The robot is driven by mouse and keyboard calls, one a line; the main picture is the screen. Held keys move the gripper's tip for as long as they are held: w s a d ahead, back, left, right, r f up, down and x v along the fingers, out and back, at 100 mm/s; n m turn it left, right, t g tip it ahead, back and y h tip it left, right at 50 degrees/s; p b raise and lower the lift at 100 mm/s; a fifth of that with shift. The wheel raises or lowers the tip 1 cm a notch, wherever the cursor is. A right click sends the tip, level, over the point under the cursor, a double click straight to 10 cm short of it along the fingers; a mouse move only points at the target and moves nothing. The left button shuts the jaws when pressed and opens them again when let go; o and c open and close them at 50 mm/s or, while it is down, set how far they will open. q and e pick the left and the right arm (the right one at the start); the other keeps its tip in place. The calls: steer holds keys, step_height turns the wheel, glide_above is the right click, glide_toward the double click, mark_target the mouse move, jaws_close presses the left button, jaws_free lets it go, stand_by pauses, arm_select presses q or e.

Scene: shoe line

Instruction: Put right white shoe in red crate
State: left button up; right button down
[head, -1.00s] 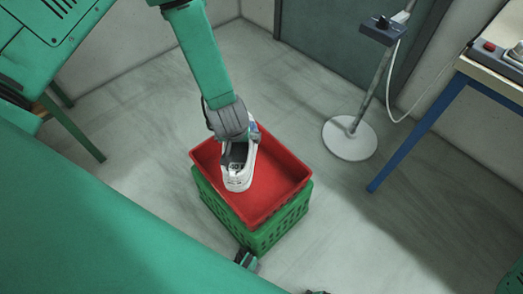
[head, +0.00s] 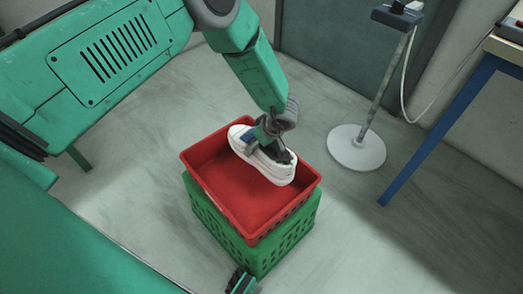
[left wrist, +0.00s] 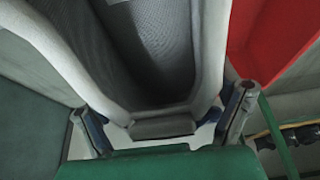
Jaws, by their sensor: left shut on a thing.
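A white shoe (head: 262,164) with a dark inside is held by my left gripper (head: 268,133) over the back part of the red crate (head: 250,237). The red crate is otherwise empty where I can see its floor. In the left wrist view the shoe (left wrist: 208,50) fills the middle, its opening towards the camera, between the two fingers of my left gripper (left wrist: 165,125). A piece of the red crate (left wrist: 265,35) shows at the upper right there. I cannot tell whether the shoe touches the crate.
The red crate sits on a green crate (head: 262,258) with holes, on a grey floor. A round white stand base (head: 356,149) with a pole is behind right. A blue-legged table (head: 440,130) is at the right.

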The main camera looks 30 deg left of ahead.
mark_target(263, 153)
arm_select(q)
steer(key=shift+w+d, duration=0.2)
steer(key=shift+d, duration=0.45)
steer(key=shift+d+f, duration=0.1)
steer(key=shift+d, duration=0.05)
steer(key=shift+f+b, duration=0.2)
steer(key=shift+b, duration=0.25)
steer(key=b+x, duration=0.2)
steer(key=x, duration=0.1)
steer(key=b+x, duration=0.1)
steer(key=shift+s+d+f, duration=0.2)
steer(key=shift+s+f, duration=0.1)
steer(key=shift+d+f+b, duration=0.3)
steer(key=shift+f+b, duration=0.15)
steer(key=shift+f, duration=0.2)
steer(key=shift+d+f+b, duration=0.1)
steer(key=shift+f+b, duration=0.45)
steer(key=shift+f, duration=0.3)
steer(key=shift+a+f+b, duration=0.2)
steer(key=shift+f+b, duration=0.15)
steer(key=shift+f, duration=0.2)
steer(key=shift+a+f, duration=0.1)
steer(key=shift+f, duration=0.05)
arm_select(e)
step_height(263, 153, down, 7)
steer(key=shift+d, duration=0.3)
